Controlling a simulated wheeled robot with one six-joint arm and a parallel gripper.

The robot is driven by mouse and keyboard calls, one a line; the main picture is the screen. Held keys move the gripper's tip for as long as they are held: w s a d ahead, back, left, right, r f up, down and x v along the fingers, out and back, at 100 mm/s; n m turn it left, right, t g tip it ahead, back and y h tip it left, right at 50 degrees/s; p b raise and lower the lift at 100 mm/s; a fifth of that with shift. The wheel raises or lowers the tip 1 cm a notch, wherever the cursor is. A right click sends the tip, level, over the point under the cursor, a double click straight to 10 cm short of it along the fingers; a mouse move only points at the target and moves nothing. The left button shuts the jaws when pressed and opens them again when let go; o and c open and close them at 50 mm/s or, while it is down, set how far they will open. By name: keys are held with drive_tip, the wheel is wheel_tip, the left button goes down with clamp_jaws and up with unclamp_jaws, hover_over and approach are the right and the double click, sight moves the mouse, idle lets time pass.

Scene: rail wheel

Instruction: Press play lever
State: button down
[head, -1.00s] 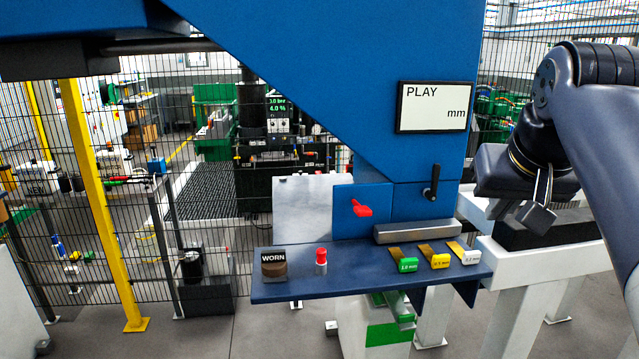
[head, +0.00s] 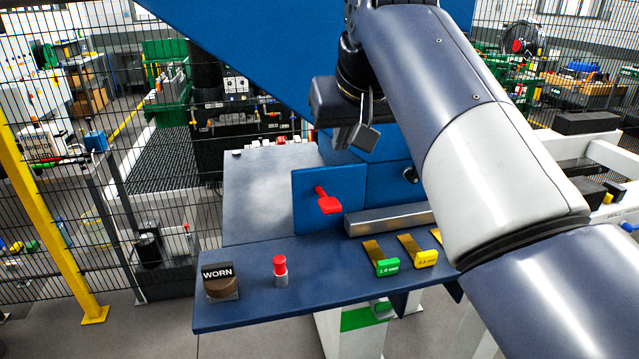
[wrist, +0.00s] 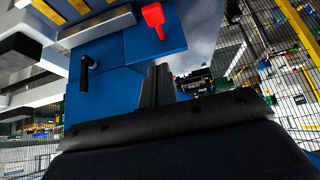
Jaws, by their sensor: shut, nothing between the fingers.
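A red lever (head: 327,201) sticks out of the blue panel above the shelf; it shows at the top of the wrist view (wrist: 153,18). A black lever (head: 411,175) on the blue housing to its right is partly hidden by my arm; the wrist view shows it whole (wrist: 86,72). No label on either lever is readable. My gripper (head: 356,142) is shut and empty. In the head view it appears above and a little right of the red lever.
The blue shelf (head: 320,270) holds a brown piece marked WORN (head: 221,283), a red-topped peg (head: 280,270), a green gauge (head: 386,266) and a yellow gauge (head: 425,258). A grey bar (head: 385,219) lies behind the gauges. A wire fence stands beyond.

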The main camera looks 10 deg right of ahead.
drive_tip(key=shift+w+f, duration=0.1)
hover_over(329, 199)
drive_tip(key=s, duration=0.2)
drive_tip(key=f, duration=0.8)
drive_tip(key=shift+w+f+p, duration=0.25)
drive_tip(key=shift+p, duration=0.05)
drive_tip(key=shift+s+f, duration=0.3)
drive_tip(key=shift+f, duration=0.65)
drive_tip(key=shift+s+f, duration=0.15)
drive_tip(key=shift+f, duration=0.65)
drive_tip(key=shift+f, duration=0.1)
